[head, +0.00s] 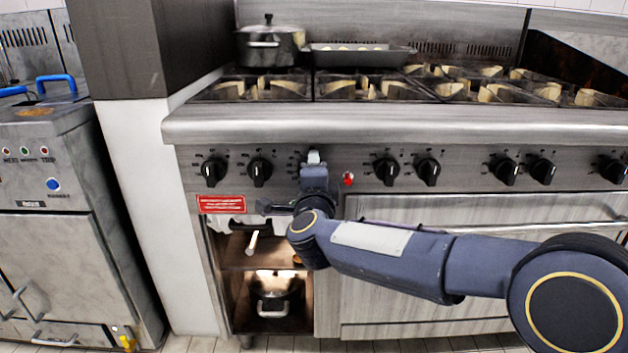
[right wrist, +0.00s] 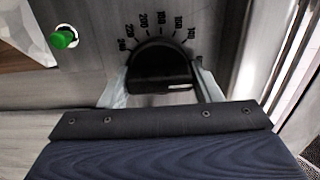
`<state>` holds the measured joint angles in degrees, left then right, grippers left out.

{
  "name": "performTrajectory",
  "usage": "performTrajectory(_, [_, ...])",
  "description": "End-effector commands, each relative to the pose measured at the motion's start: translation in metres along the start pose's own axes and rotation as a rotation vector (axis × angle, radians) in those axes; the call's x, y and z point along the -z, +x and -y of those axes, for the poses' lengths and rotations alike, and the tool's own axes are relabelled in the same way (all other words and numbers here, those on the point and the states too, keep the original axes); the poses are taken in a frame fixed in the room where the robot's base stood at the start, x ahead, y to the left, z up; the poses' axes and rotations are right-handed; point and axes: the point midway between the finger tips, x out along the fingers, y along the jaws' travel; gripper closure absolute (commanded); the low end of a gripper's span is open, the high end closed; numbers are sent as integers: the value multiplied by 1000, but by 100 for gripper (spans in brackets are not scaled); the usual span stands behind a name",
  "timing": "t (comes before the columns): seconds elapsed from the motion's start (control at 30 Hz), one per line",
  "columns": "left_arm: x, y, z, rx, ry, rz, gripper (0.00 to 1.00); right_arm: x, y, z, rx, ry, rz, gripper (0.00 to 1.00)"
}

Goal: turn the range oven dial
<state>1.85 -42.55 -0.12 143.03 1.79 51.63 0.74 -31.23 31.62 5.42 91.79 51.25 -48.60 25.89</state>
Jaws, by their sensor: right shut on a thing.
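The oven dial (right wrist: 160,72) is a black knob with temperature numbers in an arc around its upper side in the right wrist view. In the head view it is hidden behind my right gripper (head: 314,158), which is at the range's front panel (head: 337,168), in the gap between the burner knobs. In the right wrist view the pale fingers of my right gripper (right wrist: 161,88) are on both sides of the dial, shut on it. A pale bar mark on the knob lies nearly level, toward the right. My left gripper is not in view.
Several black burner knobs (head: 387,171) line the panel on both sides. A red light (head: 348,179) sits close right of the gripper; a green button (right wrist: 64,37) shows in the wrist view. An oven door handle (head: 480,228) runs below. A pot (head: 270,45) and a tray (head: 360,57) stand on top.

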Motion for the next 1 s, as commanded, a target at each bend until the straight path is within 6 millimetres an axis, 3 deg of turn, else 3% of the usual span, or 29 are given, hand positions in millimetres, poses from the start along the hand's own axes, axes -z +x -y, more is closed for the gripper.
performTrajectory(0.57, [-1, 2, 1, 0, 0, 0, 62, -1, 0, -2, -4, 36, 2, 65])
performTrajectory(0.6, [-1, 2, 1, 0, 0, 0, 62, -1, 0, -2, -4, 36, 2, 39])
performTrajectory(0.7, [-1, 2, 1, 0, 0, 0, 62, -1, 0, -1, -3, 35, 2, 26])
performTrajectory(1.0, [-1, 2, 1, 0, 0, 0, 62, 0, -1, 0, -1, 34, 1, 23])
